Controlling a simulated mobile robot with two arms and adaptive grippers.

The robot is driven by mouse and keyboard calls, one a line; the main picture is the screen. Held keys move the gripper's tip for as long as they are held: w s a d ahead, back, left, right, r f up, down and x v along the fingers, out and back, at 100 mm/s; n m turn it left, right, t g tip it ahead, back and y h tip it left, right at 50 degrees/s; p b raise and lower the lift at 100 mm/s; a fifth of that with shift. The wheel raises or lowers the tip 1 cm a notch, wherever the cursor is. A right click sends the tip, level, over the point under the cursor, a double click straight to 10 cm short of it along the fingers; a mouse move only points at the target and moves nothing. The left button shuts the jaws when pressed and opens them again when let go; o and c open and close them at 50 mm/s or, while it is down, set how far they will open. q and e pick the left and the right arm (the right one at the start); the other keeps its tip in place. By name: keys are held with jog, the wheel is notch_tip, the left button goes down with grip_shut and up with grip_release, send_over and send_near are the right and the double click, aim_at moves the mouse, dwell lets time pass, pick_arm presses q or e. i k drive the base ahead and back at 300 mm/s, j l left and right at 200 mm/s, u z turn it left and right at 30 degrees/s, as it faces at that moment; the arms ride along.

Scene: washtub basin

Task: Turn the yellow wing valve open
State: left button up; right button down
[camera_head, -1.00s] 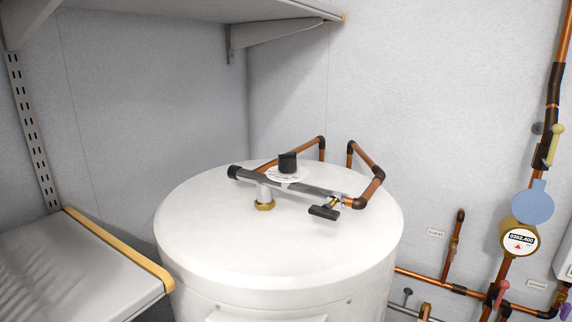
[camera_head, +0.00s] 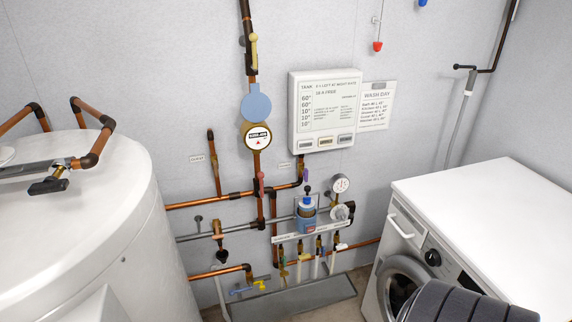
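A small yellow handle (camera_head: 260,285) that looks like a wing handle sits low in the camera_head view, on the bottom pipework above the grey trough. A small blue handle (camera_head: 239,291) is just left of it. A longer yellow lever (camera_head: 254,50) stands high on the vertical copper pipe, roughly in line with the pipe. The low yellow handle is too small to tell how it is turned. Neither of my grippers is in view. A dark grey rounded part at the bottom right seems to be my own arm.
A white tank (camera_head: 75,225) fills the left. A white washing machine (camera_head: 480,230) stands at the right. Pipes, a round meter (camera_head: 257,137) and a pressure gauge (camera_head: 341,184) are on the wall between. A grey trough (camera_head: 300,302) lies on the floor below.

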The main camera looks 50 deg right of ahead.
aim_at(304, 256)
jog(key=j+z, duration=0.1)
jog(key=z, duration=1.35)
jog(key=k+l, duration=0.05)
jog(key=l, duration=0.05)
